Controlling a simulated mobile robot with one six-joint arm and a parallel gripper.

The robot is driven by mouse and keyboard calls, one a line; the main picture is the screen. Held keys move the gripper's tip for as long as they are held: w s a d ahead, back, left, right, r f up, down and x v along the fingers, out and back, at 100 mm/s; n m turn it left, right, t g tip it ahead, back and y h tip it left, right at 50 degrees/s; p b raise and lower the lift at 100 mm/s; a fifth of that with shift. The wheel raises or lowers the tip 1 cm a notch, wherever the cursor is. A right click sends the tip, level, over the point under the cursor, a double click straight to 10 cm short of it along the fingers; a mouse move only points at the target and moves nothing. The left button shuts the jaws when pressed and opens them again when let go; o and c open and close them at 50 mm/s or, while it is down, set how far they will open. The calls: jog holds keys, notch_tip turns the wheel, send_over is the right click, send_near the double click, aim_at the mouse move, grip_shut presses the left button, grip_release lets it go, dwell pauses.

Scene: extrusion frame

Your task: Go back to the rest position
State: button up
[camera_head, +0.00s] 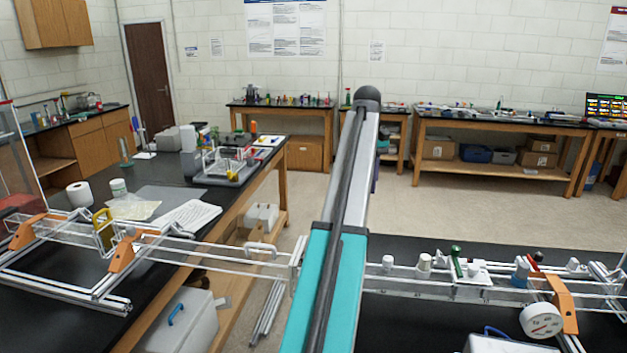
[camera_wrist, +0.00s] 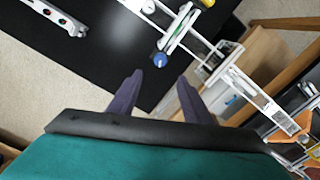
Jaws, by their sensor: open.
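My gripper (camera_wrist: 160,78) shows in the wrist view with two dark purple fingers spread apart and nothing between them. A round blue knob (camera_wrist: 159,60) lies just beyond the fingertips in the picture; I cannot tell how far away it is. It is by the end of a light frame rail with a green part (camera_wrist: 180,28). In the head view my teal and grey arm stands upright in the middle and hides part of the scene. I cannot make out my gripper's fingers there.
A metal extrusion frame (camera_head: 110,290) with orange brackets (camera_head: 122,252) spans the left black table and the gap. The right table carries rails, a green-topped part (camera_head: 456,252) and a round dial gauge (camera_head: 541,320). Open floor (camera_head: 430,205) lies behind.

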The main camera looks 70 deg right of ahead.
jog(key=shift+w, duration=0.1)
